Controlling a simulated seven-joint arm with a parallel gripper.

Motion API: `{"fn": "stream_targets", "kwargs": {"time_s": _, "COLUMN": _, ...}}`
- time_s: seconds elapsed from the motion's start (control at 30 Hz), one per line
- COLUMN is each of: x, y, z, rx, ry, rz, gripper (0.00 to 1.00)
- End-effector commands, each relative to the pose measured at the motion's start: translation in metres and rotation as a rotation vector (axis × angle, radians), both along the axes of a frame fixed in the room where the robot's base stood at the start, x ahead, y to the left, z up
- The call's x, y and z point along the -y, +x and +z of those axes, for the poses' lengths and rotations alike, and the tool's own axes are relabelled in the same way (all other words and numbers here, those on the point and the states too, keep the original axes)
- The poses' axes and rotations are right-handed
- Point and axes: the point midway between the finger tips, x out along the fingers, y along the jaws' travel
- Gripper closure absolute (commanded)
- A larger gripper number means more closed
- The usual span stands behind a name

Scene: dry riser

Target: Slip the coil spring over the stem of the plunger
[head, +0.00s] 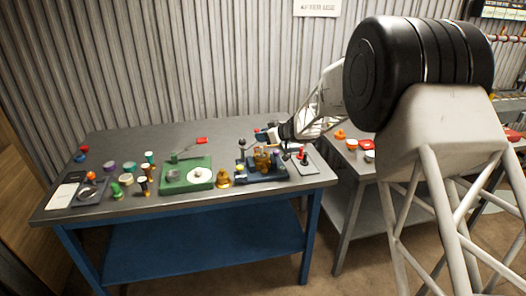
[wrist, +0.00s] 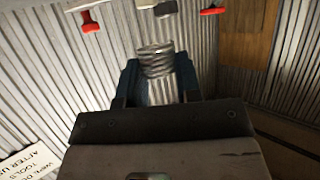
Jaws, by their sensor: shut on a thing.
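In the wrist view a silvery coil spring (wrist: 155,60) sits between the two dark blue fingers of my gripper (wrist: 157,68). The fingers are shut on it and its far end sticks out past them. In the head view my gripper (head: 270,134) reaches in from the right over the back right part of the table; the spring is too small to tell there. A dark upright stem with a round top (head: 241,146) stands below and left of the gripper. A red-topped piece (head: 303,156) stands on a grey plate to the right. I cannot tell which is the plunger.
A dark blue tray (head: 262,178) with amber pieces stands near the front right of the table (head: 130,137). A green board (head: 187,187) and a brass bell-shaped piece (head: 223,179) lie left of it. Several small coloured items crowd the left. The table's back left is clear.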

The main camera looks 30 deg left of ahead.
Motion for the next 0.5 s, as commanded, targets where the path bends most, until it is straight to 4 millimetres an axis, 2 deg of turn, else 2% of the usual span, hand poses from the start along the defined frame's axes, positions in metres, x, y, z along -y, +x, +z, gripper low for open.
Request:
{"fn": "stream_targets", "kwargs": {"time_s": 0.03, "x": 0.0, "y": 0.0, "z": -0.009, "rx": -0.001, "ry": -0.002, "rz": 0.001, "gripper": 0.91}}
{"fn": "stream_targets", "kwargs": {"time_s": 0.2, "x": 0.0, "y": 0.0, "z": -0.024, "rx": 0.0, "ry": 0.0, "rz": 0.0, "gripper": 0.91}}
{"fn": "stream_targets", "kwargs": {"time_s": 0.5, "x": 0.0, "y": 0.0, "z": -0.028, "rx": 0.001, "ry": 0.0, "rz": 0.0, "gripper": 0.91}}
